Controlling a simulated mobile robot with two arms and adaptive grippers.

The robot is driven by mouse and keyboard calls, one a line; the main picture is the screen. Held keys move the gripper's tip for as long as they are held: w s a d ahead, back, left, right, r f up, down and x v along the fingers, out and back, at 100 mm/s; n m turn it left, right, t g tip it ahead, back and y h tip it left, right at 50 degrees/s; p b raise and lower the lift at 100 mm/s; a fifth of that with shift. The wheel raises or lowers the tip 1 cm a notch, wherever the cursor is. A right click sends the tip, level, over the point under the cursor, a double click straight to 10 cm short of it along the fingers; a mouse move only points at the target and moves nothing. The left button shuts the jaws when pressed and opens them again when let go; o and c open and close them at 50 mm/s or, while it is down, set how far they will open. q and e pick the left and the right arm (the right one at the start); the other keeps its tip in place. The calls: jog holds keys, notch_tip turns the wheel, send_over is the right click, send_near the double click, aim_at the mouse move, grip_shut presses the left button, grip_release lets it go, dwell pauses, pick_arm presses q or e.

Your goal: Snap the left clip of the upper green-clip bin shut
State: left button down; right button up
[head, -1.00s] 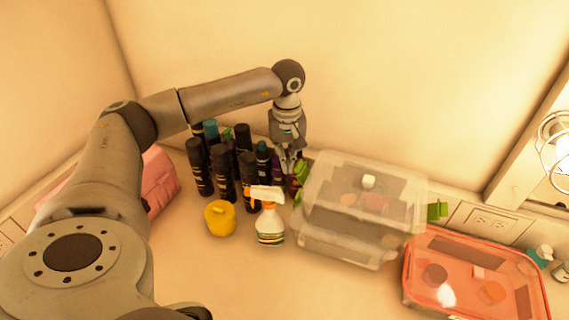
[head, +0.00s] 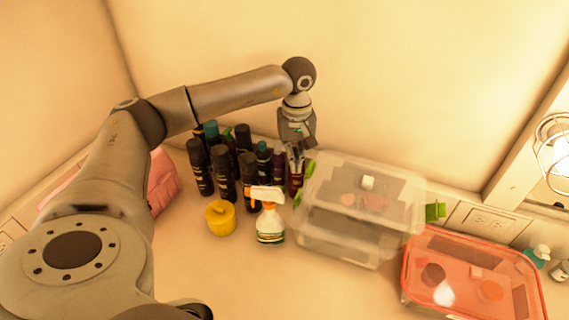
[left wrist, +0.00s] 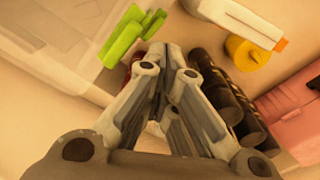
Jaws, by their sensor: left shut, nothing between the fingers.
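Two clear bins are stacked against the wall; the upper bin (head: 400,187) has a translucent lid and sits on the lower bin (head: 340,249). The left clip (head: 310,168) of the upper bin is green and partly hidden by my gripper; I cannot tell whether it is latched. Green clip pieces (left wrist: 122,44) also show beside the bin in the left wrist view, ahead of the fingers. My left gripper (head: 296,166) is shut and empty, pointing down just left of the bins, close to the clip. It fills the middle of the left wrist view (left wrist: 168,85). My right gripper is out of view.
Several dark bottles (head: 222,172) crowd the gripper's left side. A spray bottle (head: 269,222) and a yellow container (head: 220,218) stand in front. A green clip (head: 435,211) sticks out on the stack's right, near a red-rimmed bin (head: 407,270). The front counter is clear.

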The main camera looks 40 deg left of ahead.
pick_arm(q)
jog(key=r+p, duration=0.2)
jog(key=r, duration=0.3)
jog(key=shift+s+a+p, duration=0.15)
jog(key=shift+a+p, duration=0.25)
dwell(0.3)
